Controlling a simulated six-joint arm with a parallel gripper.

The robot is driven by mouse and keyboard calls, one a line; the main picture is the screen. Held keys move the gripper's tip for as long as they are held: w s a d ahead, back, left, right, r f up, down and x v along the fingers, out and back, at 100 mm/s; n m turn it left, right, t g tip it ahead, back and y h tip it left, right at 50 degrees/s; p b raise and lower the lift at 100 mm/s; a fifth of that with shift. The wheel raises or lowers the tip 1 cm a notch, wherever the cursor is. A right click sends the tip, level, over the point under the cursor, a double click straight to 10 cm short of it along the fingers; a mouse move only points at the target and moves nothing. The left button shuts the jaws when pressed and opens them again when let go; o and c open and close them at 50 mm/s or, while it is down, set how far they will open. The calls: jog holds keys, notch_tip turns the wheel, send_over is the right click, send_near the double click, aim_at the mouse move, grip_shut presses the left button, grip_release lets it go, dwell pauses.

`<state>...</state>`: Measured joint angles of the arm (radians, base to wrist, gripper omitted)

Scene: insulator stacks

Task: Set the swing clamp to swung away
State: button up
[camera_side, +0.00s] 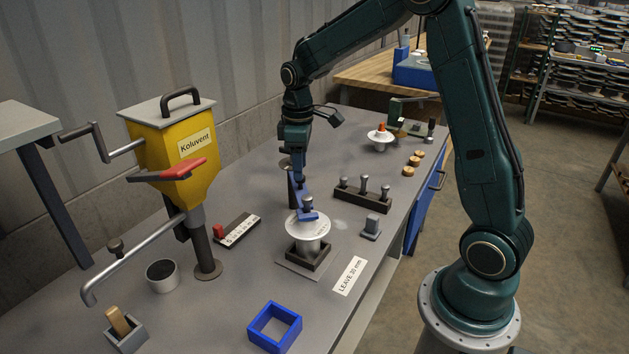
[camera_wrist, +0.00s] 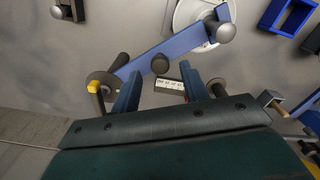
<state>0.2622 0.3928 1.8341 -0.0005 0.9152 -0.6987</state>
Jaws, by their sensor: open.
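The swing clamp is a blue bar (camera_wrist: 185,42) on a dark post (camera_side: 291,192). Its outer end, with a grey-topped screw (camera_side: 307,202), lies over the white insulator disc (camera_side: 298,226), so the bar is swung across the stack. The disc edge also shows under the bar in the wrist view (camera_wrist: 182,18). A dark round knob (camera_wrist: 160,63) stands on the bar's middle. My gripper (camera_wrist: 162,85) is open above the bar, with its fingers on either side of and just short of the knob in the wrist view. My gripper hides part of the bar in the side view (camera_side: 297,172).
A yellow hopper (camera_side: 170,150) with crank and long handle stands left. A dark rack with several pins (camera_side: 362,195) and a grey block (camera_side: 371,228) are right of the stack. A blue square frame (camera_side: 274,326) lies in front. A strip with a red end (camera_side: 236,230) lies left.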

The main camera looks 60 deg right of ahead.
jog(key=shift+f, duration=2)
grip_shut()
